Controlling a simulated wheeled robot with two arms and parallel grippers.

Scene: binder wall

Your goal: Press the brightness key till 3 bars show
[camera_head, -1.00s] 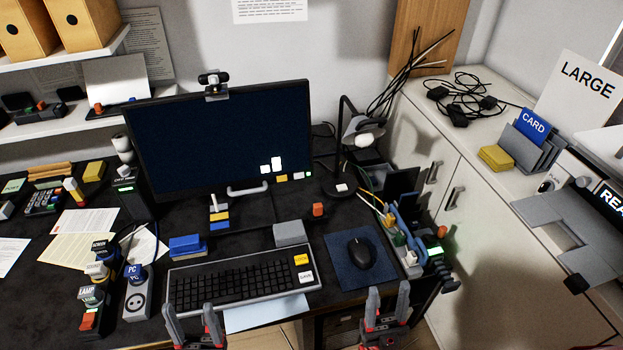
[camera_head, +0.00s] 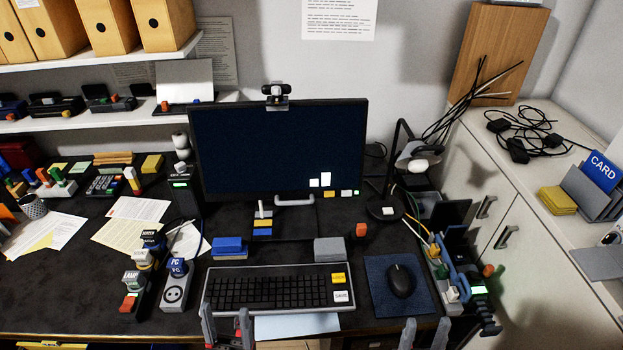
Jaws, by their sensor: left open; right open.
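The monitor (camera_head: 278,145) stands at the back of the desk with a dark screen. Two white bars (camera_head: 320,180) show at its lower right, the right one slightly taller. My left gripper (camera_head: 226,330) is open and empty in front of the keyboard. My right gripper (camera_head: 424,336) is open and empty near the desk's front edge. Both are partly cut off.
The keyboard (camera_head: 270,288) lies before the monitor, with a blue block (camera_head: 228,246) and grey block (camera_head: 329,248) behind it. A mouse (camera_head: 401,280) rests on a blue mat (camera_head: 376,304). A lamp (camera_head: 386,200) stands right of the monitor. Power sockets (camera_head: 176,286) are at left.

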